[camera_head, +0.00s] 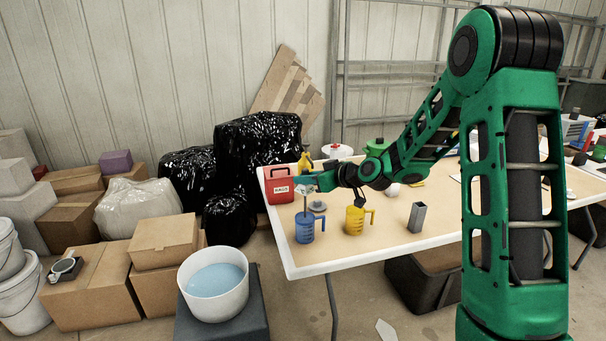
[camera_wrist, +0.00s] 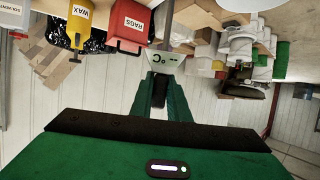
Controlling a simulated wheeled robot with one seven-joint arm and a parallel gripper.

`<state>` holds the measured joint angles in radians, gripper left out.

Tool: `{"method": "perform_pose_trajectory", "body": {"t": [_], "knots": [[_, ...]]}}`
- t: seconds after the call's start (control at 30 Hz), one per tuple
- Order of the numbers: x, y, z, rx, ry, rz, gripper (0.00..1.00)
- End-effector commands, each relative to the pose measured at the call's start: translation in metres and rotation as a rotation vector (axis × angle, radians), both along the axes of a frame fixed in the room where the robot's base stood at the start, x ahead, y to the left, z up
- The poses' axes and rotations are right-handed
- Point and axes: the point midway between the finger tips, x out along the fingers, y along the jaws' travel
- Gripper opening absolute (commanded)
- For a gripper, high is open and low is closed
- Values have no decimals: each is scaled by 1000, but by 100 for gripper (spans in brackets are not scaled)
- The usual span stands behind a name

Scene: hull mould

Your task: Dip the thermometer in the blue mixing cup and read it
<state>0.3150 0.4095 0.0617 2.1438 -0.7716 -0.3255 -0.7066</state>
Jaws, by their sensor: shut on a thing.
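The blue mixing cup (camera_head: 305,232) stands upright near the table's left front corner, its handle to the right. My gripper (camera_head: 316,182) is above it and shut on the thermometer (camera_head: 304,189). The thermometer's pale head is at the jaws and its thin stem points down to the cup's mouth. I cannot tell how far the tip is inside. In the wrist view, the thermometer's pale face (camera_wrist: 162,59) shows "°C" between my fingers (camera_wrist: 160,84); I cannot make out a number. The blue cup does not show in the wrist view.
A yellow cup (camera_head: 355,220) stands right of the blue one, with a small grey disc (camera_head: 317,206) behind them. A red RAGS container (camera_head: 279,185) and a yellow WAX bottle (camera_wrist: 78,24) stand close by.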

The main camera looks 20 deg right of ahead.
Motion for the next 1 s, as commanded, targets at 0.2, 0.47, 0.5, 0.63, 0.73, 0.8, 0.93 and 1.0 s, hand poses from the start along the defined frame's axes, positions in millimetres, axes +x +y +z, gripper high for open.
{"method": "perform_pose_trajectory", "body": {"t": [0.2, 0.47, 0.5, 0.63, 0.73, 0.8, 0.93, 1.0], "knots": [[0, 0, -20, 2, 3, 0, 0], [0, 0, -42, 1, 2, 0, 0], [0, 0, -45, 1, 3, 0, 0], [0, 0, -54, 2, 1, 0, 0], [0, 1, -59, 1, 1, 1, 0], [0, 1, -62, 1, 1, 1, 0], [0, 1, -64, 1, 1, 1, 0], [0, 1, -64, 1, 1, 1, 0]]}}
